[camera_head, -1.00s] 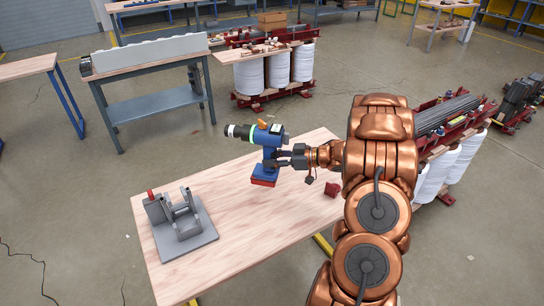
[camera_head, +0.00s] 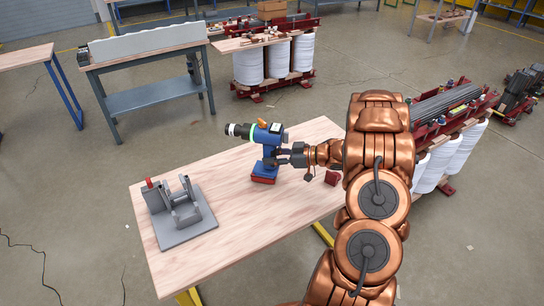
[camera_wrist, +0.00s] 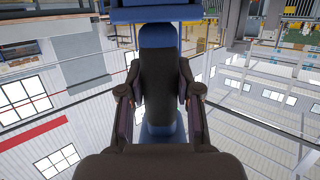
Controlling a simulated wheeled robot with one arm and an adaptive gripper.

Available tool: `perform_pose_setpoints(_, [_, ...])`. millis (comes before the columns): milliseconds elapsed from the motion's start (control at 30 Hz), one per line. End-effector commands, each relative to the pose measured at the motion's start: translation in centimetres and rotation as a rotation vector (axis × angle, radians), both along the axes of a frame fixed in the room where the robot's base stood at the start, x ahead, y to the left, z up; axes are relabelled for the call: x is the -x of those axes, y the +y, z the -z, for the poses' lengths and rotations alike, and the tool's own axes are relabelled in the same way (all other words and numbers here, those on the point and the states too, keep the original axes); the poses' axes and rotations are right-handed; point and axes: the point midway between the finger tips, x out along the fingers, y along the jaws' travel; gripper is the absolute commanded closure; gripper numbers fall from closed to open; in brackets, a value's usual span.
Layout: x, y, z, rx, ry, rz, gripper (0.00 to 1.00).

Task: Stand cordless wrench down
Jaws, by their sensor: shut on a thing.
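The cordless wrench (camera_head: 268,134) is blue with a black nose pointing left, an orange part on top and a red-edged base. It is upright over the wooden table (camera_head: 240,222), base down. The base looks on or very close to the tabletop; I cannot tell whether it touches. My gripper (camera_head: 283,157) comes from the right and is shut on the wrench's handle. In the wrist view the dark and blue handle (camera_wrist: 160,75) stands between the two fingers of my gripper (camera_wrist: 160,105).
A grey fixture (camera_head: 180,212) with a red-tipped part stands on the table's left. A small dark red piece (camera_head: 332,178) lies near the table's right side, by my arm. The table's front middle is clear. A grey workbench (camera_head: 150,85) stands behind.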

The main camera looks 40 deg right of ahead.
Motion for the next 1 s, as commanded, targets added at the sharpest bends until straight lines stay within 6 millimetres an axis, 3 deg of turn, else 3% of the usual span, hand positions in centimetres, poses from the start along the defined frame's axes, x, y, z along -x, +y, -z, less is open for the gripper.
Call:
perform_pose_setpoints(833, [-0.04, -0.03, 0.53, -0.002, -0.002, 0.001, 1.0])
perform_pose_setpoints(867, [-0.04, -0.03, 0.52, -0.002, -0.002, 0.001, 0.65])
perform_pose_setpoints(1000, [-0.03, -0.02, 0.54, -0.001, -0.002, 0.001, 0.5])
